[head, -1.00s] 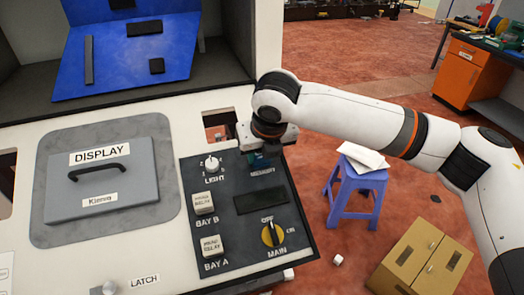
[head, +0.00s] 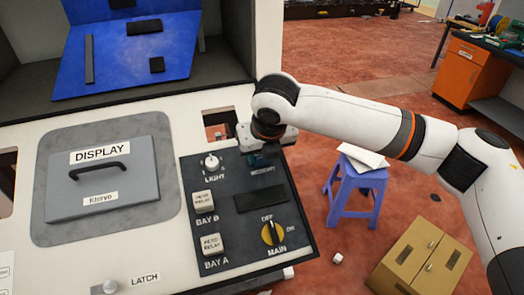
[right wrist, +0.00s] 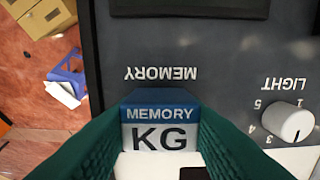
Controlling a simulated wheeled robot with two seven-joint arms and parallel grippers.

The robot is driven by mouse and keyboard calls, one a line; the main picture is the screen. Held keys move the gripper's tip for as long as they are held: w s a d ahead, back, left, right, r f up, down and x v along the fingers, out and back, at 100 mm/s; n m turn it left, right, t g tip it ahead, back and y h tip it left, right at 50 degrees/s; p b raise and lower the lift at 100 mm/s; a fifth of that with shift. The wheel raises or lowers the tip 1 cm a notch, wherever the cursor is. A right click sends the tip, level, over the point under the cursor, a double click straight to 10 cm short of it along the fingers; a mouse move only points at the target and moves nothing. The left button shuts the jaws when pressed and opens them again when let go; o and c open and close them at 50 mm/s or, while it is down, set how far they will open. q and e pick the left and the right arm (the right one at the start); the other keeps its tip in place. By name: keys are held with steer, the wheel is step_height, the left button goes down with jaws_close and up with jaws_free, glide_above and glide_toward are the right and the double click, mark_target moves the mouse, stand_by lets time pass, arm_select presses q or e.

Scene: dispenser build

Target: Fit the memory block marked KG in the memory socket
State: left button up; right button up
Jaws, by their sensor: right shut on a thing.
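The memory block marked KG (right wrist: 160,130), with a blue band and a white face, is in the right wrist view. My right gripper (right wrist: 160,150) is shut on it, with a green finger on each side. In the head view my right gripper (head: 266,154) is over the dark panel's far edge, beside the MEMORY label. The block is apart from the socket. In the head view the block is mostly hidden. My left gripper is not in view.
The LIGHT knob (head: 211,162) is left of my gripper. The BAY B (head: 203,200) and BAY A (head: 211,244) relays and the MAIN switch (head: 271,232) are on the same panel. The DISPLAY cover (head: 100,180) is farther left. A blue stool (head: 354,195) stands right on the floor.

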steer(key=o, duration=1.7)
steer(key=shift+a, duration=0.1)
steer(key=shift+c, duration=0.2)
steer(key=shift+w+r, duration=0.1)
steer(key=shift+r, duration=0.05)
steer(key=shift+w+p+v, duration=0.15)
steer(key=shift+p+v, duration=0.55)
steer(key=shift+p, duration=0.15)
steer(key=shift+w+p+v, duration=0.1)
steer(key=shift+p+v, duration=0.6)
steer(key=shift+p, duration=0.15)
steer(key=shift+s+d+r+p, duration=0.25)
steer(key=shift+s+r+p, duration=0.15)
steer(key=shift+r+p, duration=0.05)
steer(key=shift+s+r+p, duration=0.1)
steer(key=shift+r+p, duration=0.1)
steer(key=shift+p, duration=0.15)
steer(key=shift+v, duration=0.8)
